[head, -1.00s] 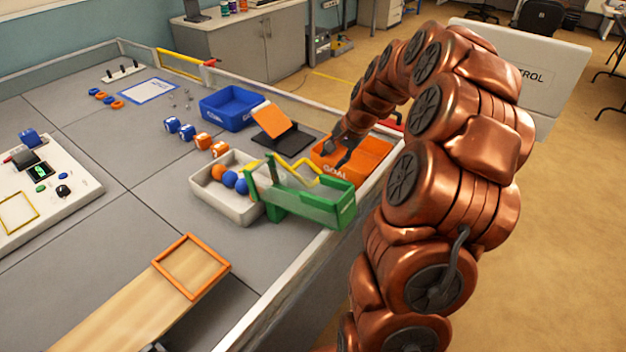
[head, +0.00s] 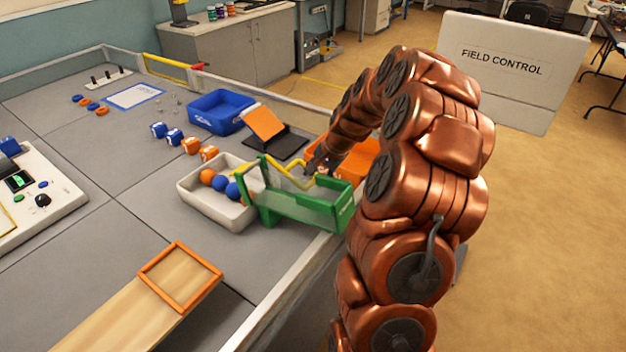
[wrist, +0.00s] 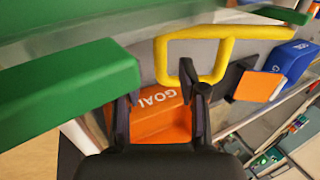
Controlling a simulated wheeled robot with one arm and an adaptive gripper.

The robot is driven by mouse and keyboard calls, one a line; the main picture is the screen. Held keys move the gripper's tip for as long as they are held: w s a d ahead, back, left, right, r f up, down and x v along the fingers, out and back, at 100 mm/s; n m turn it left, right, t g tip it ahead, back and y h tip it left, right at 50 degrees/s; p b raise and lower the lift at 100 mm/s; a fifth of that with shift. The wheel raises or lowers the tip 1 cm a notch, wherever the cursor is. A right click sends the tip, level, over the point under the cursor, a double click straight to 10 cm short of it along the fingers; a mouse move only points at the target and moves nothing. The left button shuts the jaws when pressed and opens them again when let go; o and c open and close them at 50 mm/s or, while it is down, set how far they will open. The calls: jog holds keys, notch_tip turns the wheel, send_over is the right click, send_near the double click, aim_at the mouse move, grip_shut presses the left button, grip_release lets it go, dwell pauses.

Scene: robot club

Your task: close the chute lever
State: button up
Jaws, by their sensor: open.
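The green chute (head: 312,207) stands at the table's right edge, with its bent yellow lever (head: 285,168) along its top. In the wrist view the lever is a yellow loop (wrist: 223,58) just beyond the fingertips, and a green chute part (wrist: 70,90) fills the left. My gripper (head: 314,166) is at the lever's right end, on the far side of the chute. In the wrist view its dark fingers (wrist: 161,98) are apart with nothing held between them. The right fingertip overlaps the loop's lower edge; I cannot tell whether they touch.
The orange GOAL bin (head: 362,163) lies behind my gripper. A white tray (head: 222,220) with orange and blue balls adjoins the chute. A dark stand with an orange panel (head: 264,122) and a blue bin (head: 221,112) are farther back. Free floor lies to the right.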

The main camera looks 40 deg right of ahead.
jog(key=shift+x, duration=1.4)
grip_shut()
